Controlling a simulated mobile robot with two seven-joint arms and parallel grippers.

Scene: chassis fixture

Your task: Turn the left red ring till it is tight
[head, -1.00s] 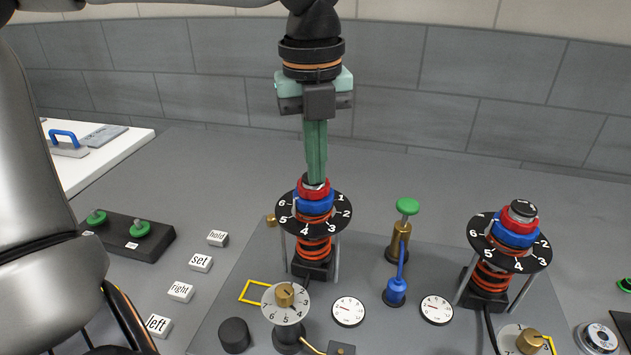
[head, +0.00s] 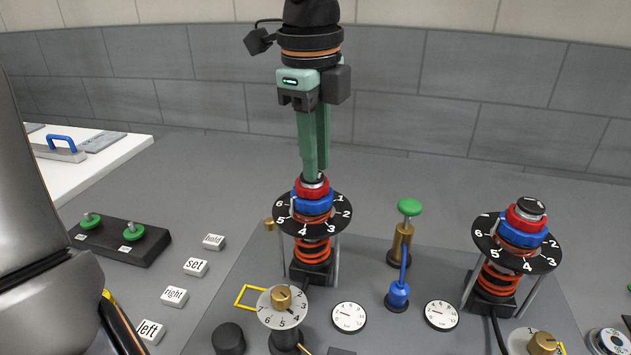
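The left red ring (head: 312,193) sits above a blue ring (head: 313,207) on the left post, over a black numbered disc (head: 285,211) and an orange-red spring (head: 313,250). My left gripper (head: 316,171) points straight down from above, its green fingertips at the top of the left post, by the red ring. The fingers look close together and cover part of the post's top. I cannot tell whether they press on anything. The right post carries its own red ring (head: 525,219) and blue ring (head: 522,236). My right gripper is not in view.
A green-topped brass plunger (head: 409,207) stands between the two posts. In front are two gauges (head: 348,317) (head: 441,315) and a numbered dial with a brass knob (head: 282,298). Label blocks, such as "set" (head: 195,267), and a black box with green knobs (head: 120,240) lie left.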

